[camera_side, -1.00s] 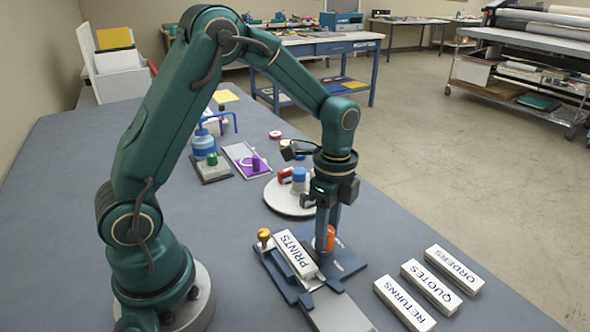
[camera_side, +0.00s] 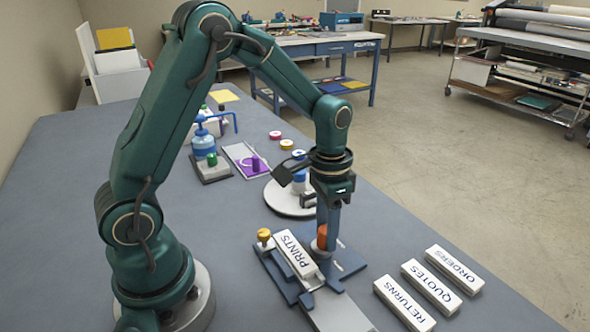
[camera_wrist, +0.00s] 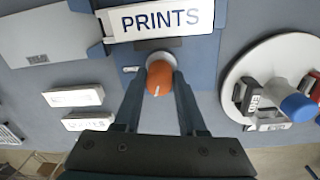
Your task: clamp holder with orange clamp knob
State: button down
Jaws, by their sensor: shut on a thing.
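The orange clamp knob (camera_side: 322,238) stands on the blue holder (camera_side: 350,262), and in the wrist view the knob (camera_wrist: 160,78) sits between the fingertips. My gripper (camera_side: 325,232) points down and is shut on the knob. In the wrist view the fingers of my gripper (camera_wrist: 160,88) flank it on both sides. A white PRINTS block (camera_side: 296,254) lies in the holder beside the knob, and it also shows in the wrist view (camera_wrist: 160,22). A yellow knob (camera_side: 264,235) stands at the holder's back left corner.
White blocks marked RETURNS (camera_side: 404,304), QUOTES (camera_side: 431,287) and ORDERS (camera_side: 456,270) lie to the right of the holder. A round turntable (camera_side: 284,204) with stamps stands behind it. A blue pump bottle (camera_side: 203,143) and a purple-topped pad (camera_side: 244,160) are farther back.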

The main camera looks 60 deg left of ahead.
aim_at(325, 228)
jog(key=shift+n, duration=2)
jog(key=shift+c, duration=2.4)
grip_release()
jog(key=shift+r, duration=0.1)
jog(key=shift+a+r, duration=0.15)
jog(key=shift+r, duration=2.35)
